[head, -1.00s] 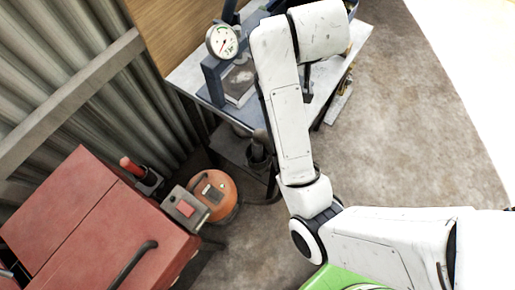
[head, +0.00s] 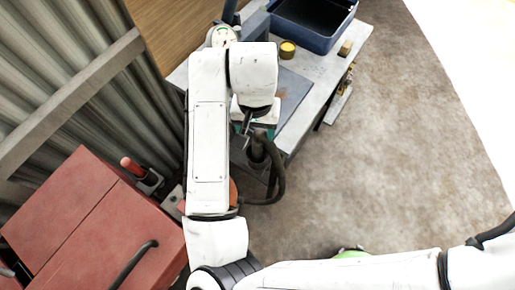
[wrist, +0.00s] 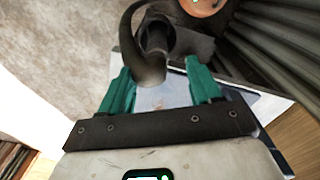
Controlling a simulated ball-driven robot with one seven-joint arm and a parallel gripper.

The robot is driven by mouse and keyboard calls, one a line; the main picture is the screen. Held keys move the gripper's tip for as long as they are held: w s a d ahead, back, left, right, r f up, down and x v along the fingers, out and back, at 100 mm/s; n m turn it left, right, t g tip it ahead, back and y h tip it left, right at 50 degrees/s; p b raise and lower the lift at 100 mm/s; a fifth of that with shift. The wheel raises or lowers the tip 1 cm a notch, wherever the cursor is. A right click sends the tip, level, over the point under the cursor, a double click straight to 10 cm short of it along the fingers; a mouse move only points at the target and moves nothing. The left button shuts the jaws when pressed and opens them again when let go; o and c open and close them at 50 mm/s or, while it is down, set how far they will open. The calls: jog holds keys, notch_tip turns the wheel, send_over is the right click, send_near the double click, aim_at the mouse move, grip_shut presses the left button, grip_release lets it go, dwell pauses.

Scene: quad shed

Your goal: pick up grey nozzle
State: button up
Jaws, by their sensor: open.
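The grey nozzle, a dark grey tube with a curved hose, shows in the wrist view (wrist: 152,68) at the top, in front of and between my finger tips. In the head view the nozzle (head: 257,155) is partly hidden below my gripper, beside the bench's near edge, with the hose looping down on its right. My gripper (wrist: 157,75) has two green fingers spread apart with nothing clamped between them. In the head view my gripper (head: 262,131) is mostly covered by my arm. Whether a finger touches the nozzle I cannot tell.
The workbench (head: 318,92) carries a blue bin (head: 312,22), a small yellow tin (head: 287,49) and a dial gauge (head: 221,37). A red cabinet (head: 95,225) stands at the lower left by the corrugated wall. The floor on the right is clear.

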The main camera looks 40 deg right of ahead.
aim_at(258, 138)
jog(key=shift+s+d+f+p, duration=0.1)
jog(key=shift+f+p, duration=0.25)
jog(key=shift+f, duration=1.15)
jog(key=shift+s+f+p, duration=0.1)
jog(key=shift+f+p, duration=0.25)
jog(key=shift+f, duration=1.15)
jog(key=shift+c, duration=0.2)
jog(key=c, duration=1.1)
